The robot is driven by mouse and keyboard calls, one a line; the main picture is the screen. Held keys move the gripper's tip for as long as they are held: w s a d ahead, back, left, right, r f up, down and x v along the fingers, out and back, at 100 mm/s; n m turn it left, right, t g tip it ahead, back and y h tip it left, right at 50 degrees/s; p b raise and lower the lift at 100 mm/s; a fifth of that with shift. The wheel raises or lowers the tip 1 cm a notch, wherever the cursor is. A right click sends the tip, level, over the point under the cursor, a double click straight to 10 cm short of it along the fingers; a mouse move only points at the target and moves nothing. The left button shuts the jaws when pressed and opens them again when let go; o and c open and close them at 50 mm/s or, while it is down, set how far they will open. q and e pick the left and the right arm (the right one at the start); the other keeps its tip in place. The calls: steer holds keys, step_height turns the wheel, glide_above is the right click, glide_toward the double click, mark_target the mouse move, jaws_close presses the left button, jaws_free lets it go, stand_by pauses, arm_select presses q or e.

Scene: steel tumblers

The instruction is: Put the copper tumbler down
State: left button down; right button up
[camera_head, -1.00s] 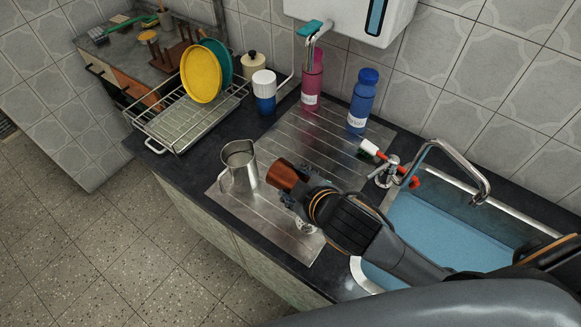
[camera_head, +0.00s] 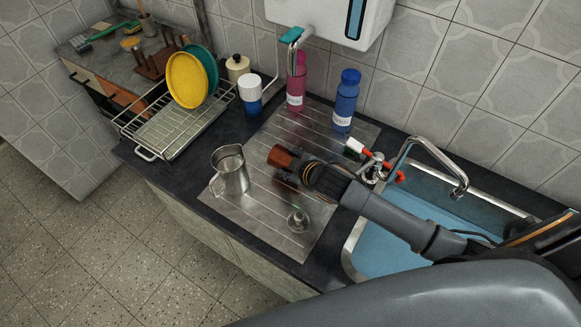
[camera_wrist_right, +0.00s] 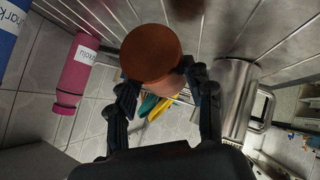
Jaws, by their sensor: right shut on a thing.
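The copper tumbler (camera_head: 282,157) is reddish brown and held in my right gripper (camera_head: 296,168), over the ribbed steel drainboard (camera_head: 262,200). In the right wrist view the tumbler (camera_wrist_right: 152,55) sits between the two dark fingers of my right gripper (camera_wrist_right: 158,95), which is shut on it. The tumbler is tilted, and I cannot tell whether it touches the drainboard. A steel jug (camera_head: 230,172) stands left of it on the drainboard, and the jug also shows in the right wrist view (camera_wrist_right: 236,95). My left gripper is not in view.
A pink bottle (camera_head: 296,85) and a blue bottle (camera_head: 345,100) stand behind the drainboard. A glass-like object (camera_head: 298,221) stands at its front. The sink (camera_head: 410,225) with its tap (camera_head: 437,160) is on the right. A dish rack (camera_head: 150,150) with plates is on the left. Bare drainboard lies around the tumbler.

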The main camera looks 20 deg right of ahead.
steer(key=shift+f+p, duration=0.35)
steer(key=shift+f, duration=1.3)
steer(key=shift+f, duration=0.1)
steer(key=o, duration=1.3)
